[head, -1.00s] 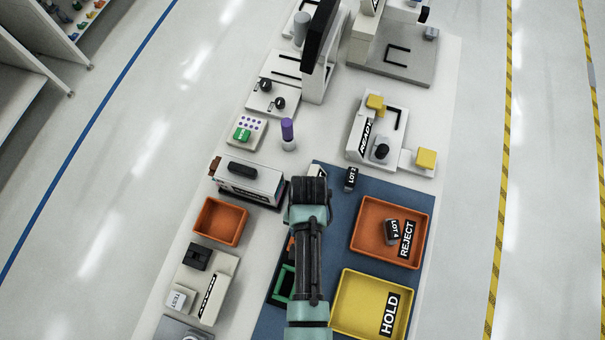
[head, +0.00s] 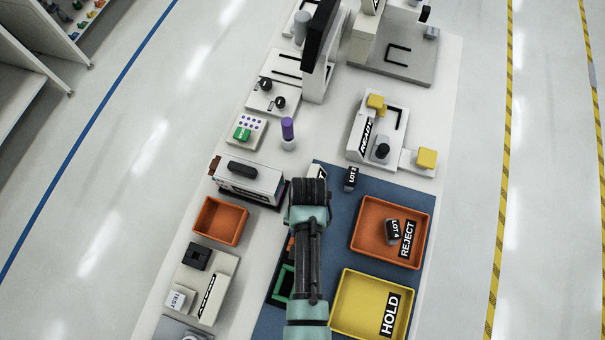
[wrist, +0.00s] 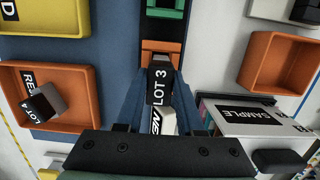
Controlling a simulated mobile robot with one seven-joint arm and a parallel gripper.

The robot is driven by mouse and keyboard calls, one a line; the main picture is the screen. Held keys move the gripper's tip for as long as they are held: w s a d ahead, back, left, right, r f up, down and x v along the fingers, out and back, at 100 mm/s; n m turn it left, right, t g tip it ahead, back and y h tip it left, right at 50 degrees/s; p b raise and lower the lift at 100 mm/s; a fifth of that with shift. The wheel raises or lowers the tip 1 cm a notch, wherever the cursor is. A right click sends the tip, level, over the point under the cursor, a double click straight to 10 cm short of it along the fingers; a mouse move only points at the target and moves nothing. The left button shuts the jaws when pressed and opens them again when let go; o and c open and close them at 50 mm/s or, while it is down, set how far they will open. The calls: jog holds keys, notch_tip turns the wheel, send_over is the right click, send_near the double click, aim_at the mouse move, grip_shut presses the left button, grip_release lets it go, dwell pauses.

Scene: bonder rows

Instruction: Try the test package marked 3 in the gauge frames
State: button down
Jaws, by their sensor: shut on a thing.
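My gripper (wrist: 160,84) is shut on the black package marked LOT 3 (wrist: 160,88) in the wrist view. The package lies at the near side of the orange gauge frame (wrist: 147,49) and overlaps its edge in the picture. I cannot tell whether it touches or enters that frame. The green gauge frame (wrist: 180,14) is just beyond the orange one. In the head view my arm hides the gripper and the package. The green frame (head: 277,283) shows partly left of my arm.
The orange REJECT tray (head: 359,254) holds a package marked LOT 4 (head: 392,231). The yellow HOLD tray (head: 338,318) looks empty. Another LOT package (head: 351,178) stands on the blue mat (head: 334,222). A SAMPLE box (wrist: 255,116) stands close to the right of my gripper.

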dwell(0.3)
jog(key=shift+f+b, duration=0.8)
jog(key=shift+f, duration=0.25)
jog(key=shift+f, duration=0.4)
jog(key=shift+r, duration=0.15)
dwell(0.9)
jog(key=shift+r+p, duration=3)
jog(key=shift+p, duration=0.2)
